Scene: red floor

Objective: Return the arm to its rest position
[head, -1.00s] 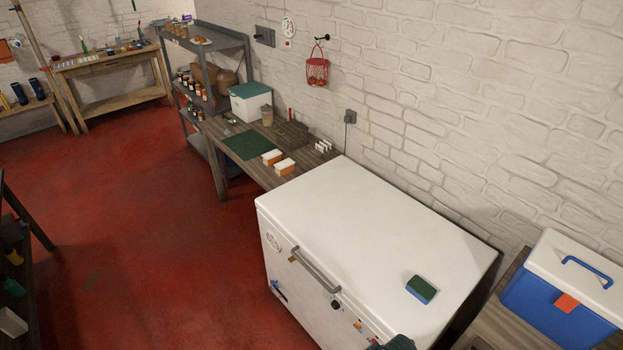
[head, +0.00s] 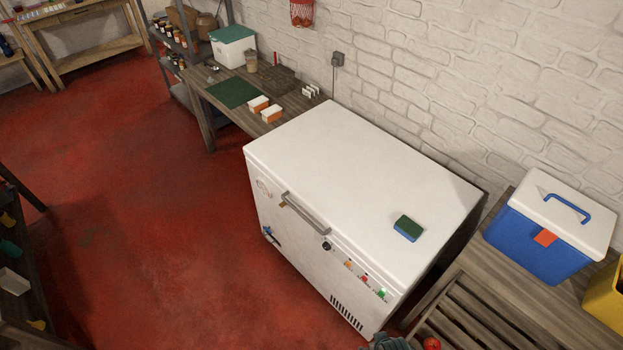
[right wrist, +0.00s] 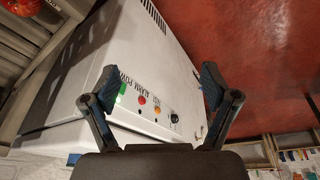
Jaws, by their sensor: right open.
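My right gripper (right wrist: 158,84) is open and empty in the right wrist view, with its two dark fingers spread wide. Beyond the fingers is the white chest freezer's front panel (right wrist: 160,65), with its row of coloured lights and a knob. In the head view only a small dark part of my arm or gripper shows at the bottom edge, in front of the freezer (head: 350,150); its fingers cannot be made out there. My left gripper is in neither view.
A green and blue sponge (head: 408,228) lies on the shut freezer lid. A blue cooler box (head: 540,240) stands on a slatted wooden table (head: 470,290) to the right. A wooden bench (head: 225,100) stands behind the freezer. The red floor (head: 150,220) at left is clear.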

